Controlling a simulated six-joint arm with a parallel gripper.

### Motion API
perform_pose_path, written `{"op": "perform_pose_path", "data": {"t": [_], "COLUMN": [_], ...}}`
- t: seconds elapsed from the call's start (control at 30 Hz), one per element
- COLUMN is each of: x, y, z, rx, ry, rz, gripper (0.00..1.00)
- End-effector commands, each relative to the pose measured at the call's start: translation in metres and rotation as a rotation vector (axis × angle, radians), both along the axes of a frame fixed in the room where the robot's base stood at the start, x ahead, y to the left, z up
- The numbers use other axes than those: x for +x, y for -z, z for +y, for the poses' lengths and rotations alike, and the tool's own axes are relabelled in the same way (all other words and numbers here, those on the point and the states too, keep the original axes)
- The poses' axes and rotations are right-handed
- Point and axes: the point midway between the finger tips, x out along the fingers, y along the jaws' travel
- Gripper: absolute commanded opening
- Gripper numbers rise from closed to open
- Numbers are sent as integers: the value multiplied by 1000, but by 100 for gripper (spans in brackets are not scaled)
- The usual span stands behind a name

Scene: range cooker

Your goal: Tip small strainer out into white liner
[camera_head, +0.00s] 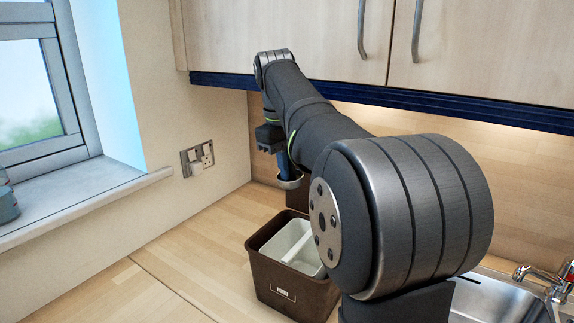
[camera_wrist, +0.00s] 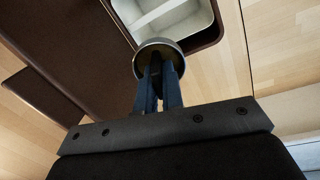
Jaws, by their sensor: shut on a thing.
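My gripper (camera_head: 285,165) is shut on the small strainer and holds it in the air above the worktop, behind the brown bin. The small strainer (camera_head: 290,183) shows as a metal rim below the fingers; it also shows in the wrist view (camera_wrist: 160,45) at the tips of my gripper (camera_wrist: 159,75). Its contents cannot be made out. The white liner (camera_head: 271,247) sits inside the brown bin (camera_head: 275,283), with a white divider across it. In the wrist view the liner (camera_wrist: 201,22) lies beyond the strainer, whose rim overlaps its near edge in the picture. My arm hides the bin's right side.
A dark brown box (camera_head: 297,198) stands behind the bin, partly hidden. A sink (camera_head: 490,298) with a tap (camera_head: 545,275) is at the right. Wall cupboards (camera_head: 300,35) hang above my arm. The wooden worktop (camera_head: 190,245) is clear at the left, below a wall socket (camera_head: 197,158).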

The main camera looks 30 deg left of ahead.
Motion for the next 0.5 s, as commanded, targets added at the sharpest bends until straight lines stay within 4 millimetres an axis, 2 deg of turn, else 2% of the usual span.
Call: {"op": "perform_pose_path", "data": {"t": [0.5], "x": [-6], "y": [35], "z": [3], "rx": [-266], "ry": [-8], "rz": [-451], "gripper": [0]}}
